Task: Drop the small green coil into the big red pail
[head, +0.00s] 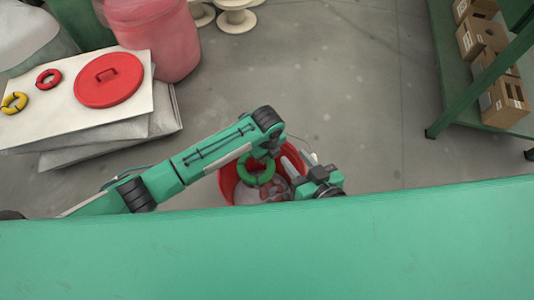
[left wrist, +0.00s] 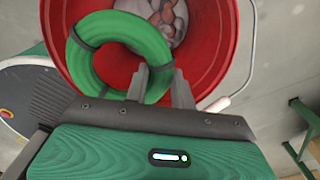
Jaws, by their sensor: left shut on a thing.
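The small green coil (head: 251,179) hangs over the mouth of the big red pail (head: 227,182). In the left wrist view, the green coil (left wrist: 104,27) overlaps the pail's opening, and the red pail (left wrist: 222,60) has greyish-pink lumps inside. My left gripper (head: 268,157) reaches down from above and is shut on the coil's edge; its fingers (left wrist: 160,88) also show in the left wrist view. The pail's near side is hidden by the green surface in front.
A white board (head: 55,110) at left bears a red lid (head: 109,84), a red coil (head: 42,84) and a yellow coil (head: 8,107). A pink barrel (head: 160,45) and pale spools (head: 236,18) stand behind. A green shelf (head: 455,90) with boxes (head: 503,103) is at right. Floor between is clear.

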